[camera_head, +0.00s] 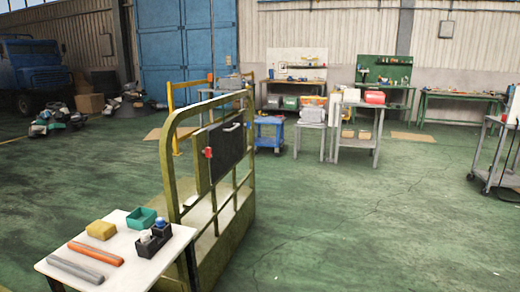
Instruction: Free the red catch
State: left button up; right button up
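A small red catch (209,153) shows on the left edge of a dark panel (228,148) with a light handle near its top. The panel sits in a yellow-green tubular frame (167,150) that stands left of the middle of the view. The catch is too small to tell its exact position or how it is fastened. Neither of my grippers is in the view.
A white table (140,272) at the lower left holds a green bin, a yellow block, a dark caddy and orange and grey bars. A blue cart (268,134) and grey benches (362,137) stand behind. The green floor (380,220) at right is clear.

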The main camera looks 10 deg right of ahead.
aim_at(208, 152)
jog(key=u, duration=0.35)
jog(key=k, duration=0.25)
jog(key=z, duration=1.05)
jog(key=i, duration=1)
jog(key=u, duration=0.55)
jog(key=i, duration=0.45)
jog(key=u, duration=0.35)
